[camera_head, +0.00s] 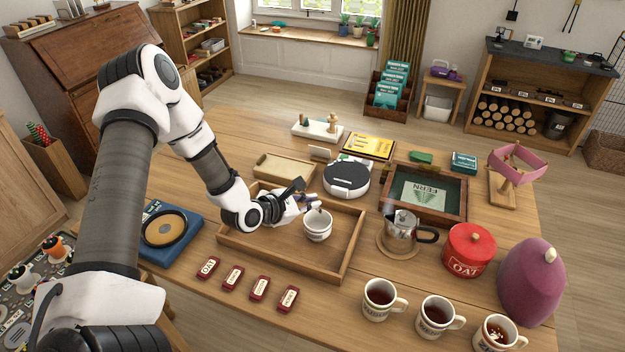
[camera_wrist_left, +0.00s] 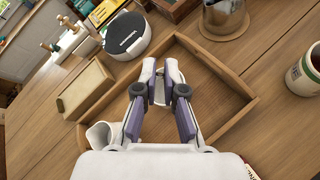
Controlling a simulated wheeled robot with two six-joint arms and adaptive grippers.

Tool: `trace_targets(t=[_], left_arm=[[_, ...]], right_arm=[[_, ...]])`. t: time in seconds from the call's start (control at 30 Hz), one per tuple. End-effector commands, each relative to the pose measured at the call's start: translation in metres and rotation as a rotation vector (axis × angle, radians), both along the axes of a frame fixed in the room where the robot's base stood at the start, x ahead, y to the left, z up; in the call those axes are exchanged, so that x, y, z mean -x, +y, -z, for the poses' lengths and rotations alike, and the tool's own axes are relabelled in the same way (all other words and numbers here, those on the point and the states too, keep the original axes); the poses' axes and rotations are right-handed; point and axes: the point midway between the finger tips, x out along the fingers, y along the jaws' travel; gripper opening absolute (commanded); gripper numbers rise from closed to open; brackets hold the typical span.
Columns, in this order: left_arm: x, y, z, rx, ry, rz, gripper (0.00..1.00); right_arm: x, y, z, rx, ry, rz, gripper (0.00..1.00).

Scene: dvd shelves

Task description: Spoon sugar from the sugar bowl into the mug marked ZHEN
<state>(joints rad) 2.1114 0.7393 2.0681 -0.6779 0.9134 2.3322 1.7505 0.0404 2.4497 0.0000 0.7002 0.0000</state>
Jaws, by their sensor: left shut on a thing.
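My left gripper (camera_head: 308,199) is over the wooden tray, beside and just above a small white bowl (camera_head: 318,226), which looks like the sugar bowl. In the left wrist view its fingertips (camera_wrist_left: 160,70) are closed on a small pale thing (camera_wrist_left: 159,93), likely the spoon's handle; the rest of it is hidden. Three cream mugs with dark drink stand in a row at the front right: a left mug (camera_head: 371,311), a middle mug (camera_head: 428,327) and a right mug (camera_head: 490,342). Their labels are too small to read.
The wooden tray (camera_head: 346,269) has raised walls. A steel pot (camera_head: 400,228), a red tin marked OAT (camera_head: 468,252) and a purple cosy (camera_head: 530,285) stand to the right. Several red labelled blocks lie in front of the tray. A white round device (camera_head: 347,178) is behind it.

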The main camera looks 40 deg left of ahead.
Motion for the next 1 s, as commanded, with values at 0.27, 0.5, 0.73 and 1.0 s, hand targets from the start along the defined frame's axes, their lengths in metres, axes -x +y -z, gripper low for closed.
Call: trace_targets(t=[0.27, 0.5, 0.73, 1.0], left_arm=[[0.0, 0.001, 0.03, -0.004, 0.002, -0.001, 0.0], [0.0, 0.0, 0.058, -0.003, 0.002, -0.001, 0.0], [0.0, 0.001, 0.061, -0.003, 0.001, -0.002, 0.0], [0.0, 0.001, 0.061, -0.003, 0.001, -0.002, 0.0]], right_arm=[[0.001, 0.0, 0.021, 0.0, 0.001, -0.001, 0.4], [0.001, 0.0, 0.036, 0.0, 0.001, -0.001, 0.4], [0.0, 0.0, 0.037, 0.0, 0.001, 0.0, 0.4], [0.0, 0.0, 0.037, 0.0, 0.001, 0.0, 0.4]])
